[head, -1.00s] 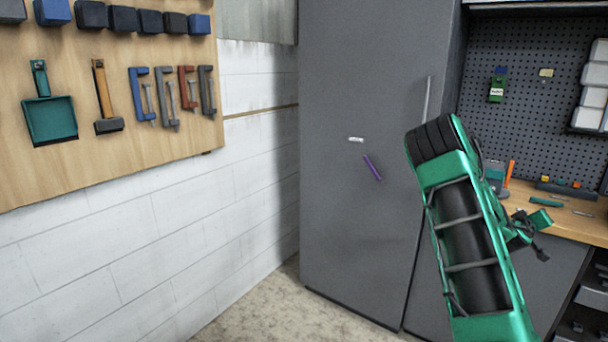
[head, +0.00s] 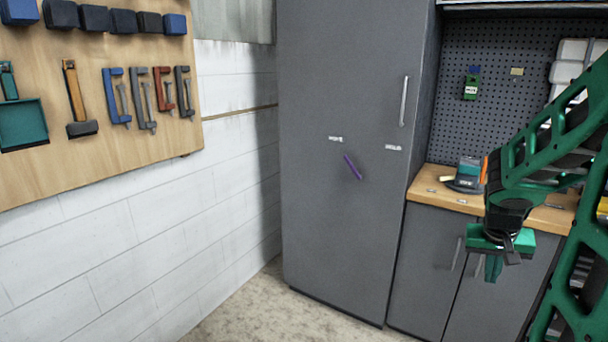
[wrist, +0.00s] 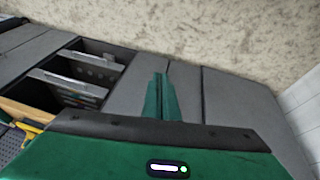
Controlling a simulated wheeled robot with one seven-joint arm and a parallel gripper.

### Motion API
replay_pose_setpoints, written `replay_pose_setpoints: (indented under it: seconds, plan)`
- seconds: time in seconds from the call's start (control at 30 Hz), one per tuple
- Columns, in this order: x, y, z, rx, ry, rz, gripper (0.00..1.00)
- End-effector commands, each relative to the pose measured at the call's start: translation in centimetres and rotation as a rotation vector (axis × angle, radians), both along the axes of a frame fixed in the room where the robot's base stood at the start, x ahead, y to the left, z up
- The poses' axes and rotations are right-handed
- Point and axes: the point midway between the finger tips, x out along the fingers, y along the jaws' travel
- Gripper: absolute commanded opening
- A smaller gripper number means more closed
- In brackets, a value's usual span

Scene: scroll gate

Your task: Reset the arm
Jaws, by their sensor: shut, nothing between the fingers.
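My green arm comes in from the right edge of the head view, folded, with my gripper (head: 493,268) hanging down in front of the grey lower cabinet. The green fingers are together with nothing between them. In the wrist view the shut fingers (wrist: 161,97) stick out past the dark edge of the gripper body, against cabinet fronts and the floor. My gripper appears clear of the cabinet, though the exact gap cannot be told.
A tall grey cabinet (head: 340,220) with a handle stands in the middle, its door shut. A wooden worktop (head: 440,190) with tools is behind my arm. Open drawers (wrist: 75,75) show in the wrist view. A tool board (head: 100,155) hangs left; the floor (head: 265,310) is clear.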

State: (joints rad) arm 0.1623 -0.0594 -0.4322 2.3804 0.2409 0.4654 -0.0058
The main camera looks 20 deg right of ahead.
Motion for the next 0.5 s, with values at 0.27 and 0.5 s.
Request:
replay_pose_setpoints:
  seconds: [0.27,0.5]
  plan:
    - [-7.1,10.5,2.1,0.211,0.077,0.089,0.00]
    - [-12.7,16.6,3.1,0.316,0.157,0.158,0.00]
